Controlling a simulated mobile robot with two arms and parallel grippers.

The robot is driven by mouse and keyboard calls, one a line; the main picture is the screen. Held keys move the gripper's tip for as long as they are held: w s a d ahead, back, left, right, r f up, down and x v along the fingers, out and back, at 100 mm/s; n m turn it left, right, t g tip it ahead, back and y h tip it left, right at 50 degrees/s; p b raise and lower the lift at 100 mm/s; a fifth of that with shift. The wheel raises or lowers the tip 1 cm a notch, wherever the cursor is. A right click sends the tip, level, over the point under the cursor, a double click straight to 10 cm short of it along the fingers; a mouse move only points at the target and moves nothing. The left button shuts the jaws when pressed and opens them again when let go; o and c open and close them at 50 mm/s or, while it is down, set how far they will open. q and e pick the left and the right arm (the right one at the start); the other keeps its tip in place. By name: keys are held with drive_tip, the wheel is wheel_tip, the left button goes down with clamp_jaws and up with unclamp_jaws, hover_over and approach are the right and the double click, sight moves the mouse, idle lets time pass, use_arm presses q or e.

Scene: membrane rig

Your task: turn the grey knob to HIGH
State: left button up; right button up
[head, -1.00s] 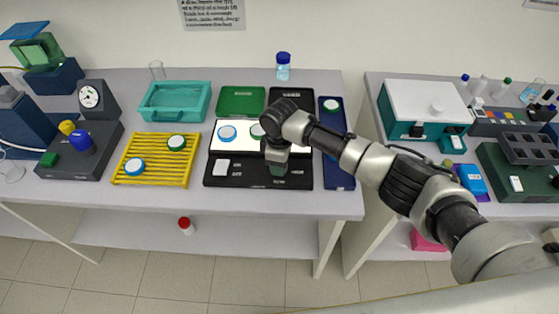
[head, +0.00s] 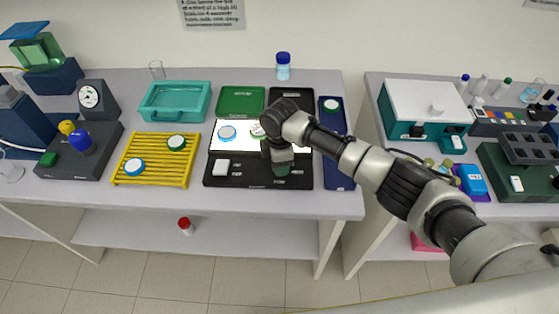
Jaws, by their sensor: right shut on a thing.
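My right gripper (head: 280,168) points down over the front black panel of the lit rig (head: 238,180). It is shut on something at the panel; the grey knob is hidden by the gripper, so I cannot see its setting. The panel's small labels are too small to read. My left gripper is not in view.
A yellow rack (head: 153,176) with two discs stands to the left, a dark blue tray (head: 338,178) to the right. A teal tray (head: 175,98) stands behind. The bench's front strip is clear.

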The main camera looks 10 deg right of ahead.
drive_tip(key=shift+w+r, duration=0.1)
drive_tip(key=o, duration=0.9)
wheel_tip(320, 180, up, 11)
drive_tip(key=shift+f+b, duration=0.1)
drive_tip(key=shift+b, duration=1.1)
